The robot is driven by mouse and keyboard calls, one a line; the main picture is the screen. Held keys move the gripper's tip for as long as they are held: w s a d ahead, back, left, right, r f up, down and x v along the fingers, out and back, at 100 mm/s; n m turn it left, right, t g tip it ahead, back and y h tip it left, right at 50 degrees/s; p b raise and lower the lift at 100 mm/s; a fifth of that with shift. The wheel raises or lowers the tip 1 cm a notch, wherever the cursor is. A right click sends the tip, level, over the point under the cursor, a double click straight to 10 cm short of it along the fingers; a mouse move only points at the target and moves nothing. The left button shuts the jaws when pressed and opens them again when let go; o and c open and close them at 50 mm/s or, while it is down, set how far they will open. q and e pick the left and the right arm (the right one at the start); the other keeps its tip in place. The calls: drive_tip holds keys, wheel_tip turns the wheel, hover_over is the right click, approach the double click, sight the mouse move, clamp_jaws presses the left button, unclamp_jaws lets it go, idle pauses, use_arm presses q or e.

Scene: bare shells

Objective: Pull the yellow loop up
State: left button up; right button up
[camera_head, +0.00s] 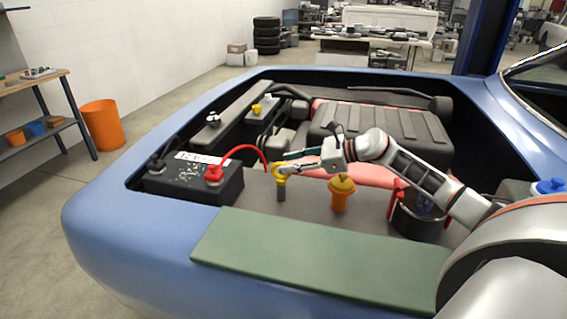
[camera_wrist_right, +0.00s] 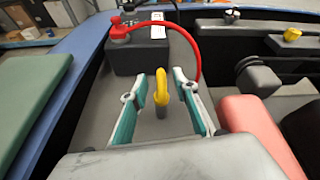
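The yellow loop (camera_head: 280,169) stands upright on top of a short dark tube (camera_head: 281,191) in the engine bay, just right of the battery. My right gripper (camera_head: 291,162) reaches in from the right at the loop's height, with its fingertips at the loop. In the right wrist view the yellow loop (camera_wrist_right: 160,82) shows in the gap between the two teal-padded fingers of my right gripper (camera_wrist_right: 160,90). The fingers are apart, with visible room on both sides of the loop. My left gripper is not in view.
A black battery (camera_head: 195,180) with a red clamp and red cable (camera_head: 245,149) stands close to the left of the loop. An orange-yellow cap (camera_head: 342,194) is to the right, then a dark pot-like container (camera_head: 418,222). A green mat (camera_head: 310,255) covers the front edge.

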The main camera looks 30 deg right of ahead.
sight(283, 163)
drive_tip(key=shift+x, duration=1.05)
drive_tip(key=shift+w+a+f, duration=0.1)
drive_tip(key=shift+w+a, duration=0.05)
drive_tip(key=shift+w, duration=0.15)
clamp_jaws()
drive_tip(key=shift+r, duration=0.25)
wheel_tip(283, 163, up, 11)
drive_tip(key=p, duration=0.3)
drive_tip(key=shift+f, duration=0.2)
